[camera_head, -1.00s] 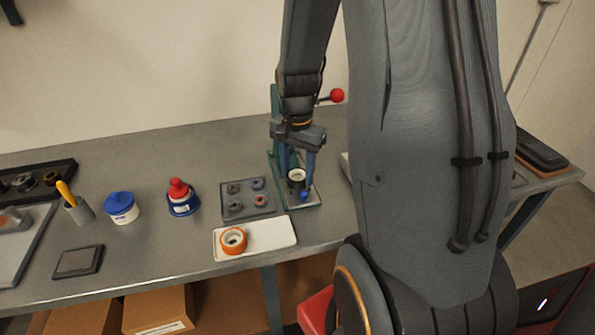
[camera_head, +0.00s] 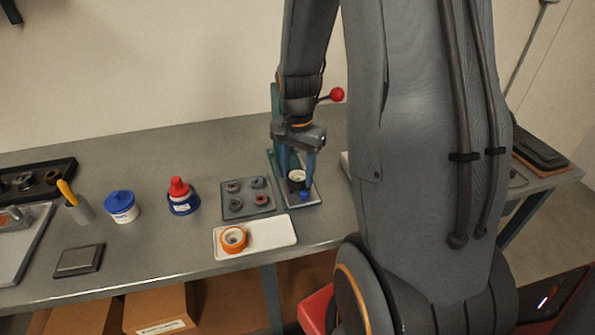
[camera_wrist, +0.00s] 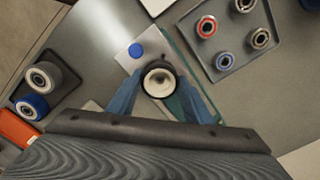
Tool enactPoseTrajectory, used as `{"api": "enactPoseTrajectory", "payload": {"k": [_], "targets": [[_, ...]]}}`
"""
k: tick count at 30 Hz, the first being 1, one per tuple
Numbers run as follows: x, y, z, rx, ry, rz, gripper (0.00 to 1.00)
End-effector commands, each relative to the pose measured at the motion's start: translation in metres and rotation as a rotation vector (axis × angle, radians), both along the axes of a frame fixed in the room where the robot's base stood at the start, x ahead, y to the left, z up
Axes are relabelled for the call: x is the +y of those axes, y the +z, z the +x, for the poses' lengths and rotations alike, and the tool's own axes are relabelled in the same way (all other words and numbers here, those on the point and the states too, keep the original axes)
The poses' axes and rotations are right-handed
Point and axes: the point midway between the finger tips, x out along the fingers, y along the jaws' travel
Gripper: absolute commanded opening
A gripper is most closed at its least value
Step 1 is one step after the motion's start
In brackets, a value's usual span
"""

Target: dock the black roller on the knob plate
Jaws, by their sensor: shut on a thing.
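The black roller (camera_wrist: 159,80), with a pale hub, is between my gripper's two blue fingers. My gripper (camera_wrist: 160,92) is shut on it. In the head view the roller (camera_head: 297,177) is held upright over the knob plate of the green press stand. The knob plate (camera_wrist: 122,36) is a pale plate with a blue knob (camera_wrist: 136,50) near the roller. The blue knob also shows in the head view (camera_head: 304,195), just in front of the roller. The roller's underside is hidden, so I cannot tell whether it touches the plate.
A grey tray (camera_head: 235,211) with several small rings lies left of the stand. A white tray (camera_head: 270,241) holds an orange roller (camera_head: 233,238). The stand's lever has a red ball (camera_head: 337,95). Other rollers (camera_wrist: 45,76) lie left in the wrist view.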

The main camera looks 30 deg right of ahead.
Motion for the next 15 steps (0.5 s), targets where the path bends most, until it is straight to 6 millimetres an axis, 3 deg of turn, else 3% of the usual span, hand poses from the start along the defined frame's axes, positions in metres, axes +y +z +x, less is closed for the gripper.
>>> {"api": "enactPoseTrajectory", "payload": {"k": [6,7,8,15], "targets": [[0.0000,-0.0044,-0.0001,0.000,0.000,0.000,0.23],[0.0000,-0.0042,-0.0001,0.000,0.000,0.000,0.49],[-0.0001,-0.0040,-0.0002,0.000,0.000,0.000,0.54],[0.0000,-0.0040,-0.0002,0.000,0.000,0.000,0.54]]}}
